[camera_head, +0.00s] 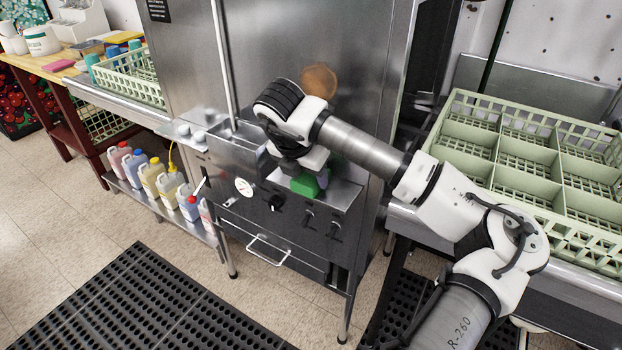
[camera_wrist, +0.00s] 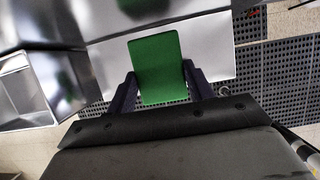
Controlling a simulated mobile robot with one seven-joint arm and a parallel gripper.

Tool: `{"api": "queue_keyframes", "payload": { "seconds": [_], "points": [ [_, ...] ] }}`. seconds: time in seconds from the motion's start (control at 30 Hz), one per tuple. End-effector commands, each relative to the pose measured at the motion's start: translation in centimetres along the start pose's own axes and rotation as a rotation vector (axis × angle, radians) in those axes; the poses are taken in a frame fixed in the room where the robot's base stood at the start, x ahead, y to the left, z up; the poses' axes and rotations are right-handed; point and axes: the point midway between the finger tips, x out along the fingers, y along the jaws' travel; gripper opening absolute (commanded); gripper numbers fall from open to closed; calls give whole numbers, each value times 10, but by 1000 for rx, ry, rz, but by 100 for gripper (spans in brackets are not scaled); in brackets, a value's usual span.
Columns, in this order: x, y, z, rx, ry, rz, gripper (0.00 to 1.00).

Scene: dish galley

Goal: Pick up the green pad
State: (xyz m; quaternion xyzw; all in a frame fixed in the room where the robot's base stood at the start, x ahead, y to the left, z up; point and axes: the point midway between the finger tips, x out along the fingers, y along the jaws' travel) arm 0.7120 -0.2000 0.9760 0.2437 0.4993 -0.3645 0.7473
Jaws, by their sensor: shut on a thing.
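The green pad (camera_wrist: 157,66) is a flat rectangular block. In the wrist view it sits between the two dark fingers of my gripper (camera_wrist: 160,88), which are shut on its sides. In the head view the green pad (camera_head: 308,183) shows under my gripper (camera_head: 304,170), over the metal ledge on the front of the steel dish machine. My arm and wrist hide part of the pad and ledge. I cannot tell whether the pad still touches the ledge.
The steel machine (camera_head: 190,60) stands close behind my gripper, with a metal box (camera_head: 238,150) beside it on the left. A green divided rack (camera_head: 480,130) is at right. Several jugs (camera_head: 150,175) stand on a low shelf at left. Black mats (camera_head: 150,300) lie on the floor.

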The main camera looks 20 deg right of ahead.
Motion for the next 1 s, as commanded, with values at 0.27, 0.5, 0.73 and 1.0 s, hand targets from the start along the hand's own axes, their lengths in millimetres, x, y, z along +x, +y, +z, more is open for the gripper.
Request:
{"api": "queue_keyframes", "payload": {
  "seconds": [0.27,0.5,0.73,1.0],
  "points": [
    [0,0,0,0,0,0,30],
    [-5,0,-1,0,-2,-1,30],
    [-36,0,12,2,-5,-1,30],
    [-72,0,2,-4,-2,0,30]
  ]
}}
